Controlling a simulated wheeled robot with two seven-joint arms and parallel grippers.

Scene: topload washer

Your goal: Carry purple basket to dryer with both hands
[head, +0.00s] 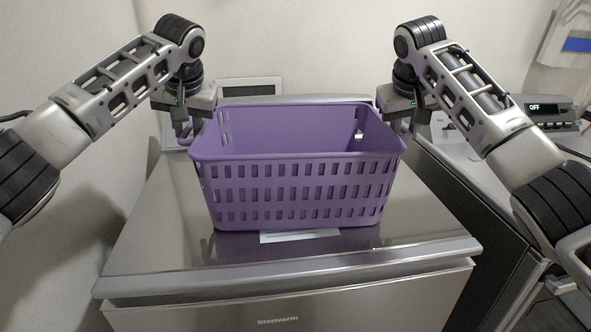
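The purple basket (292,190) is upright and looks empty, on or just above the front half of a steel-topped appliance (160,235) marked "Stenvarm". Whether its base touches the top is unclear. My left gripper (184,132) is at the basket's left side, just below rim height. My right gripper (408,126) is at the right side at a similar height. The fingertips are largely hidden by the basket walls, so I cannot see whether either is closed on it. Which machine is the dryer is not clear from this view.
A control panel (250,87) with a screen stands behind the basket. To the right is another machine with a display (540,108) reading "OFF". A wall closes off the back and left. The steel top has bare room left of the basket and at the front edge.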

